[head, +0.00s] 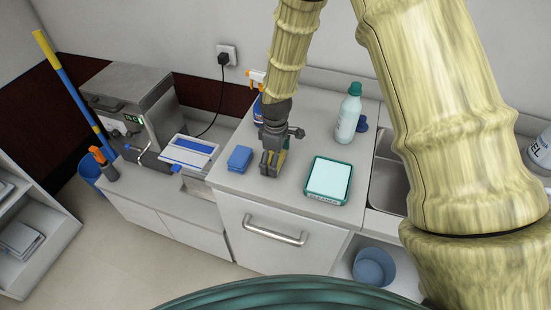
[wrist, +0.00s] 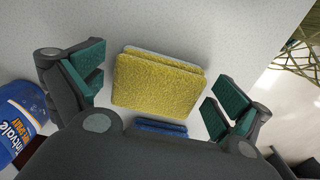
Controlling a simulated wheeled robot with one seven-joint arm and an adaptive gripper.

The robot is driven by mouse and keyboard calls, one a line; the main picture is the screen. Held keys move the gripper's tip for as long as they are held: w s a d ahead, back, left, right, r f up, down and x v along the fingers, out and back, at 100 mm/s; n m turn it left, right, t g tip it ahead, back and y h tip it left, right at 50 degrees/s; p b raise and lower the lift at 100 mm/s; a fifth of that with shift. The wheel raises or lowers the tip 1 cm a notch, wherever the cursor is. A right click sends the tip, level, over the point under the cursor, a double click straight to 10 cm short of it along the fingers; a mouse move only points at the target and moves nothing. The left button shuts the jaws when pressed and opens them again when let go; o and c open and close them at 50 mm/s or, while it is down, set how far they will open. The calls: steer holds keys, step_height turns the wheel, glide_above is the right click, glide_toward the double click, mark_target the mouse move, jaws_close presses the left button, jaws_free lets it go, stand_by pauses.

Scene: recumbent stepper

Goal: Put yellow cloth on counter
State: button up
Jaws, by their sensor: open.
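The yellow cloth (wrist: 158,82) is a folded, textured pad in two layers. It lies flat on the pale grey counter (head: 235,183), between the fingers of my gripper in the wrist view. My gripper (wrist: 157,92) is open, with a teal-padded finger on each side of the cloth and a gap at both sides. In the head view my gripper (head: 271,166) points down at the counter and hides most of the cloth.
A folded blue cloth (head: 239,159) lies left of my gripper. A teal-rimmed tray (head: 328,181) lies to the right. Behind stand a teal-capped bottle (head: 348,116) and a blue spray bottle (head: 258,108). A sink (head: 389,172) is at right. The counter's front strip is clear.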

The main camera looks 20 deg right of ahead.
steer(key=shift+r, duration=0.1)
step_height(320, 180, up, 12)
steer(key=b, duration=0.4)
stand_by(0.5)
steer(key=shift+r, duration=0.1)
stand_by(1.1)
